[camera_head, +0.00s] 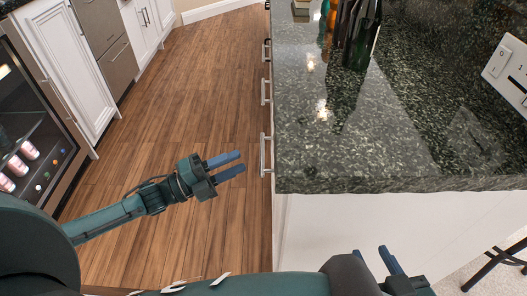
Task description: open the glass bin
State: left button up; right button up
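My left gripper (240,161) reaches in over the wood floor, its two blue fingers apart and empty. Its tips point right, a short way left of the nearest metal handle (264,156) on the counter's left side, with a visible gap in this view. Two more handles, the middle one (264,92) and the far one (266,50), stand further along that side. The fronts they belong to are seen nearly edge-on, so I cannot tell which is the glass bin. My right gripper (371,250) is at the bottom, fingers apart and empty, in front of the counter's white end panel (310,230).
The dark granite counter (330,150) carries several bottles (363,40) at its far end. A glass-door fridge (40,130) and white cabinets (65,50) line the left. Wood floor (190,100) lies clear between. A dark stool leg (490,268) shows lower right.

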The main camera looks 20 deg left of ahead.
aim_at(262, 149)
pick_arm(q)
jog(key=x, duration=0.8)
grip_shut()
dwell(0.5)
